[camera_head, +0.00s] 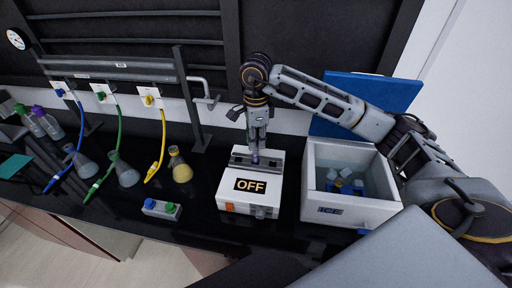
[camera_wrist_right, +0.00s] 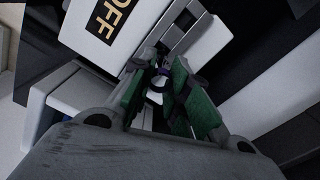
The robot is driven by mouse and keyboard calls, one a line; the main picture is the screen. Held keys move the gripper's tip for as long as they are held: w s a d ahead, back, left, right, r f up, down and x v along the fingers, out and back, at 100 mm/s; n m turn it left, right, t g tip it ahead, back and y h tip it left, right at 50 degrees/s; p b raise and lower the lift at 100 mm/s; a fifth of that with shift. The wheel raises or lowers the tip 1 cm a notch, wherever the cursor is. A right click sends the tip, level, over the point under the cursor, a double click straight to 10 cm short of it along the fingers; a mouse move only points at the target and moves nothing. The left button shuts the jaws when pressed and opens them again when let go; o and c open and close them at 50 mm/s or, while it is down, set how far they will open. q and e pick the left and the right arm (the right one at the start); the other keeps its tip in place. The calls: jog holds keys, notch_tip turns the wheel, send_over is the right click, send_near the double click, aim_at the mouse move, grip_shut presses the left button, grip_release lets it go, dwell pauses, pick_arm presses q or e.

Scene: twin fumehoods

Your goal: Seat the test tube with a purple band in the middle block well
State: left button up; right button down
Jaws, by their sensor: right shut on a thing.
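My right gripper (camera_head: 256,138) points down over the white block device (camera_head: 229,201) with the black "OFF" label. It is shut on the test tube (camera_head: 255,156), whose purple band shows just below the fingertips. The tube looks roughly upright over the middle of the metal block (camera_head: 240,161) on top of the device. I cannot tell whether its lower end is inside a well; the fingers hide the wells. In the wrist view the green finger pads of the right gripper (camera_wrist_right: 158,88) flank the tube's dark round rim (camera_wrist_right: 155,83). My left gripper is out of view.
A white ice box (camera_head: 350,211) stands close to the right of the device, with a blue panel (camera_head: 372,92) behind it. Flasks (camera_head: 180,168) and hoses stand to the left. Dark bench shows between.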

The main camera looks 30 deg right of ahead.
jog(key=shift+f+p, duration=0.3)
jog(key=shift+f, duration=1.55)
jog(key=shift+f, duration=0.15)
jog(key=c, duration=1.4)
grip_release()
jog(key=shift+o, duration=0.2)
jog(key=shift+r, duration=0.2)
notch_tip(320, 180, up, 10)
jog(key=shift+f+b, duration=0.1)
jog(key=shift+b, duration=0.75)
jog(key=shift+r, duration=1.05)
